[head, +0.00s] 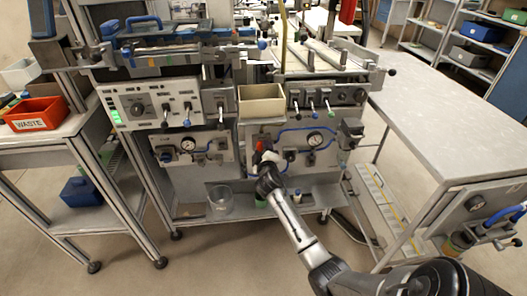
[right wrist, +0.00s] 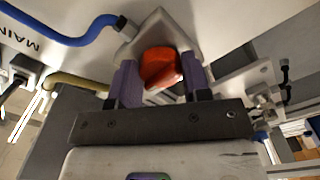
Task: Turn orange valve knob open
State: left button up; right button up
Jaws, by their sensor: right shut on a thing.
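The orange valve knob (right wrist: 160,66) sits on a pale metal valve body (right wrist: 165,32) in the right wrist view. My right gripper (right wrist: 162,80) has its purple fingers on either side of the knob and is shut on it. In the head view the right gripper (head: 266,158) reaches the lower front panel (head: 300,160) just below the beige bin. The gripper largely hides the knob there, with only a small reddish-orange bit (head: 260,146) showing. My left gripper is not in view.
A blue hose (right wrist: 75,38) joins the valve body beside a "MAIN" label. A pressure gauge (head: 315,139) is right of my gripper. A beige bin (head: 262,103) stands above it. A grey table (head: 450,130) stands at the right. Open floor lies in front.

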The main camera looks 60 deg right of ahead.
dwell(0.5)
jog(key=o, duration=0.9)
jog(key=shift+a, duration=0.1)
jog(key=p+v, duration=0.4)
jog(key=v, duration=0.9)
jog(key=shift+s+a, duration=0.25)
